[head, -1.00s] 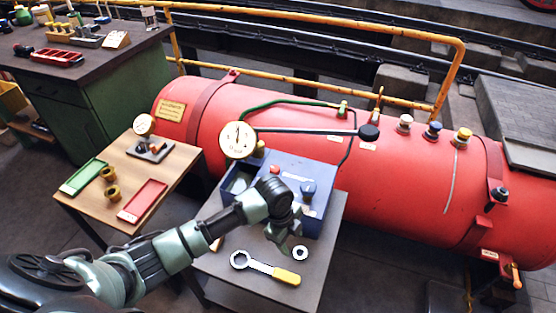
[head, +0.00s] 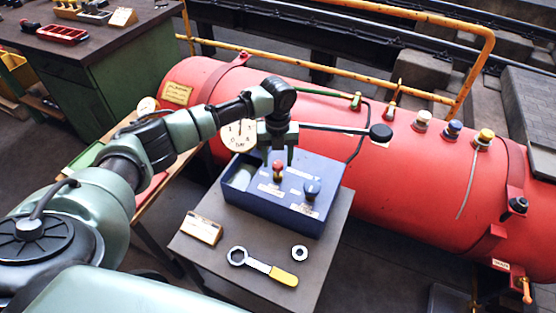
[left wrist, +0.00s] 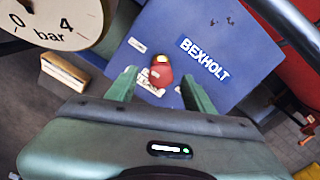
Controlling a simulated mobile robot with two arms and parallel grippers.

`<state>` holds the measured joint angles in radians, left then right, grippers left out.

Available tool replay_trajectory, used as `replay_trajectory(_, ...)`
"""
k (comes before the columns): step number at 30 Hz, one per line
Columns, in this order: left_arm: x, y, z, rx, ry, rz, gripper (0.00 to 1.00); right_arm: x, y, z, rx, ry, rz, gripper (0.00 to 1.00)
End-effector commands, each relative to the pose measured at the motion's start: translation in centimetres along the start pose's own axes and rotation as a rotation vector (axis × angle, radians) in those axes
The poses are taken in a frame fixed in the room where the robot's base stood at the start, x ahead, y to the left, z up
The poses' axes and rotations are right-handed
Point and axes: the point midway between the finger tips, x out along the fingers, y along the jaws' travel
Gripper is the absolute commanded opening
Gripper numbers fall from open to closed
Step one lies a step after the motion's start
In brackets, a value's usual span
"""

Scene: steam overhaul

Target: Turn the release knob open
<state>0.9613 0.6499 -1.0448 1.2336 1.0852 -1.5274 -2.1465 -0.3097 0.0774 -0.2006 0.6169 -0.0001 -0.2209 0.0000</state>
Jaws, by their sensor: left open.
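A blue control box (head: 262,207) stands on the small grey table. My left gripper (head: 278,158) is open and points down just above the red knob. In the left wrist view the red knob (left wrist: 161,76) shows between the two spread fingers (left wrist: 159,88); I cannot tell whether they touch it. The blue knob does not show clearly there. My right gripper is out of view.
A pressure gauge (head: 238,136) and a black-ended lever (head: 380,132) are close to my left wrist. The red boiler (head: 410,170) lies behind. A ring spanner (head: 262,266), a nut (head: 299,252) and a wooden block (head: 202,229) lie on the grey table (head: 225,285).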

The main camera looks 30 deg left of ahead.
Motion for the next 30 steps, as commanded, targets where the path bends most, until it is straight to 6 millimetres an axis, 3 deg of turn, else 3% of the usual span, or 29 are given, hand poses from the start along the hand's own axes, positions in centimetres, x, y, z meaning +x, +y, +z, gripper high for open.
replay_trajectory(4, 1.1, 0.0, 0.0, 0.0, -0.001, 0.001, 0.52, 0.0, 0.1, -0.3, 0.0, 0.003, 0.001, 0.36)
replay_trajectory(12, 1.3, 0.0, 0.0, 0.0, -0.002, 0.0, 0.52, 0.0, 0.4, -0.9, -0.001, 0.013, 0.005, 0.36)
replay_trajectory(14, 1.3, 0.0, 0.0, -0.001, -0.002, 0.0, 0.38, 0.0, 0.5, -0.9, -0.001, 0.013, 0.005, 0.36)
replay_trajectory(18, 1.3, 0.0, 0.0, -0.001, -0.002, 0.0, 0.0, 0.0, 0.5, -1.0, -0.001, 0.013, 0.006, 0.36)
replay_trajectory(30, 1.1, 0.0, 0.0, -0.06, 0.0, 0.0, 0.0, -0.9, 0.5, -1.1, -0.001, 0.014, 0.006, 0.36)
